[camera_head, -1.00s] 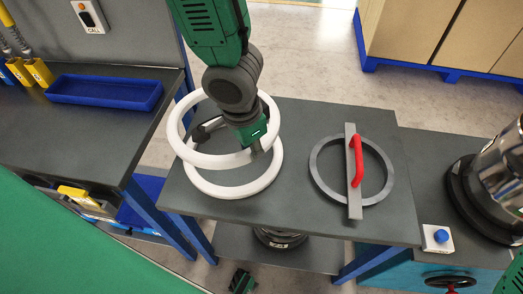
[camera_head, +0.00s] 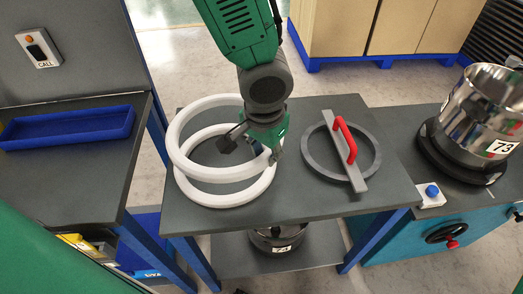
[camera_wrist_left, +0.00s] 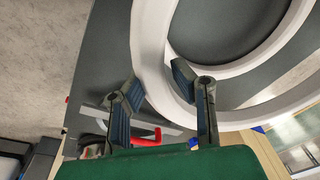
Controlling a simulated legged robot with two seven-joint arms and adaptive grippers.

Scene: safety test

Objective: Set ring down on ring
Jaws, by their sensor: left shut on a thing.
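My left gripper (camera_head: 254,150) is shut on the rim of a white ring (camera_head: 174,138), at that ring's right side. This held ring is above a second white ring (camera_head: 225,200), which lies flat on the grey table. In the head view the two overlap, the held ring showing slightly up and left; the exact gap between them cannot be told. In the left wrist view a white rim (camera_wrist_left: 152,60) passes between the two fingers (camera_wrist_left: 160,92). My right gripper is not in view.
A grey ring plate with a red handle (camera_head: 345,140) lies right of the white rings. A steel pot (camera_head: 485,105) and a blue button box (camera_head: 431,193) are farther right. A blue tray (camera_head: 68,127) is on the left bench. A dark pot (camera_head: 277,238) stands on the lower shelf.

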